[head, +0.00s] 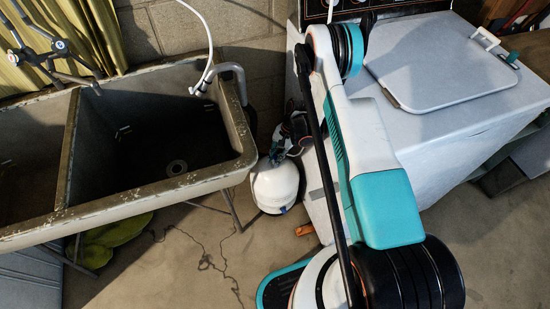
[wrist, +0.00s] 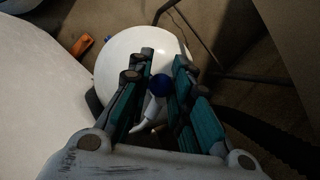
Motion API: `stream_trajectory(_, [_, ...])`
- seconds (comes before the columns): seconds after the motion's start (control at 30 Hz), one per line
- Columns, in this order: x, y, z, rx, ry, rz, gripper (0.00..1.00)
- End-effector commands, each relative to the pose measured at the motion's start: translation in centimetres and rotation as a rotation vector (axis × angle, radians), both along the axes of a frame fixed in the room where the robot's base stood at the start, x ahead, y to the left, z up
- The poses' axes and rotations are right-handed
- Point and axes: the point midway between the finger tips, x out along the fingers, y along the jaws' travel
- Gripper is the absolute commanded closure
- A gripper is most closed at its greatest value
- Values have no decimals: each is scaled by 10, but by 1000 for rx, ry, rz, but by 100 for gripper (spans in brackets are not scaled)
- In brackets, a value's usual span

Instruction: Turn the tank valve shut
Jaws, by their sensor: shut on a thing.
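The white tank (head: 275,186) stands on the floor between the sink and the white machine, and it fills the middle of the wrist view (wrist: 120,50). In the head view my gripper (head: 279,150) is small and dark at the tank's top, and the valve there is mostly hidden. The exact finger contact is hard to see.
A stone sink (head: 235,120) stands left of the tank, with a thin metal leg (head: 231,207) close by. A white machine (head: 450,75) with a lid stands to the right. An orange object (wrist: 82,46) lies on the floor beside the tank. The tank sits in a narrow gap.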

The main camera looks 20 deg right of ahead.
Motion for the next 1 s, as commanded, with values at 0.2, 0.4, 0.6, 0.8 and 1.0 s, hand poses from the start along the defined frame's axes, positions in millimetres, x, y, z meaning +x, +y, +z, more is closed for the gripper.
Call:
stream_trajectory(0.2, [1,1,0,1,-3,1,60])
stream_trajectory(0.4, [1,1,0,0,-2,0,60])
stream_trajectory(0.6, [1,1,5,-1,-1,0,60])
stream_trajectory(0.8, [1,1,32,-1,-1,0,60])
stream_trajectory(1.0, [1,1,66,-1,-1,1,60])
